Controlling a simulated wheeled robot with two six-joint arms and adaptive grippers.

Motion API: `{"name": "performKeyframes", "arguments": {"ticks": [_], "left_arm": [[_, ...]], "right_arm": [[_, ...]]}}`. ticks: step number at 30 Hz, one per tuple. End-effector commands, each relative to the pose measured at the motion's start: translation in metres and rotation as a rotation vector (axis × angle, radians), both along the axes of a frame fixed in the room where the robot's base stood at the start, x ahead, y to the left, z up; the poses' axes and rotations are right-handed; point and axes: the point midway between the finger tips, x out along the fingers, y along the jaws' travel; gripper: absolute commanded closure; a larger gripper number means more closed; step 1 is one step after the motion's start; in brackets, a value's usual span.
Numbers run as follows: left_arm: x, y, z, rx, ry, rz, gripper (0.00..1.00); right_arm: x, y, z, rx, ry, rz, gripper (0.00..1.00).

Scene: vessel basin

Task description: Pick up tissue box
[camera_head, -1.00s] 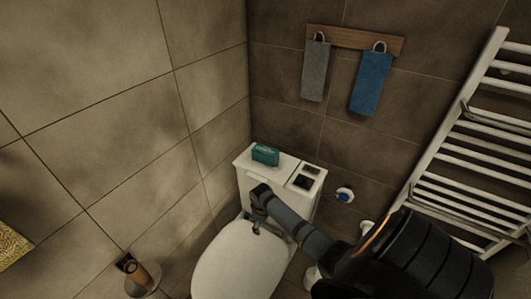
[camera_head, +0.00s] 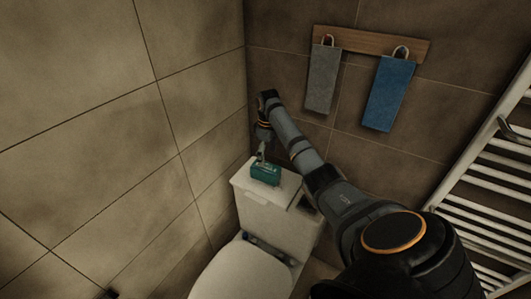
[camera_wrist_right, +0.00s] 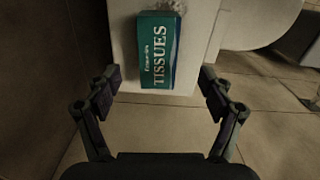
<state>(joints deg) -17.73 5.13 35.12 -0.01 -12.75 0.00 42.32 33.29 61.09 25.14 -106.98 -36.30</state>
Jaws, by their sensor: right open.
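The green tissue box (camera_head: 265,174) sits on top of the white toilet tank, near its left end. In the right wrist view the tissue box (camera_wrist_right: 157,52) lies ahead, with its "TISSUES" label readable and a white tissue at its far end. My right gripper (camera_head: 262,156) is above the box in the head view, pointing down. In the right wrist view the right gripper (camera_wrist_right: 160,88) is open, its fingers spread wide on either side of the box, with nothing between the pads. My left gripper is not in view.
The tank top (camera_head: 291,187) bears the box, and the toilet lid (camera_head: 243,272) is below in front. Tiled walls stand close at left and behind. A grey towel (camera_head: 322,79) and a blue towel (camera_head: 387,94) hang behind. A white towel radiator (camera_head: 490,185) is at right.

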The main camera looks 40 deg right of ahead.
Motion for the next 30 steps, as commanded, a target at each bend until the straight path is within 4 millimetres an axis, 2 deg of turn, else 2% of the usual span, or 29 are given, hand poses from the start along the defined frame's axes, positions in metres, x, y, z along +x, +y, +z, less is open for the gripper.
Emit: {"name": "performKeyframes", "arguments": {"ticks": [2, 5, 10, 13, 18, 26, 30], "left_arm": [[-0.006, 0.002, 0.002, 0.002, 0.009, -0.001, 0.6], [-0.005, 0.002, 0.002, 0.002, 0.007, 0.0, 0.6], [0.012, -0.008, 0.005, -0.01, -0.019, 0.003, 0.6], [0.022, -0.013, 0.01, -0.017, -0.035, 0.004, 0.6], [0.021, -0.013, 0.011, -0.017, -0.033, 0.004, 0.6], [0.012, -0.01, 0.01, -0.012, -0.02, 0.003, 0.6], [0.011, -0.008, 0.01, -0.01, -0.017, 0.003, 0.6]], "right_arm": [[0.0, 0.0, -0.011, 0.001, 0.001, 0.0, 0.19], [0.0, 0.0, -0.019, 0.0, 0.0, 0.0, 0.19], [0.001, 0.001, -0.026, 0.001, 0.0, -0.001, 0.19], [0.005, 0.003, -0.042, 0.002, 0.002, -0.002, 0.19], [0.006, 0.003, -0.068, 0.0, 0.001, -0.001, 0.19], [0.006, 0.003, -0.072, -0.002, -0.001, -0.001, 0.19], [0.006, 0.003, -0.072, -0.002, -0.001, -0.001, 0.37]]}}
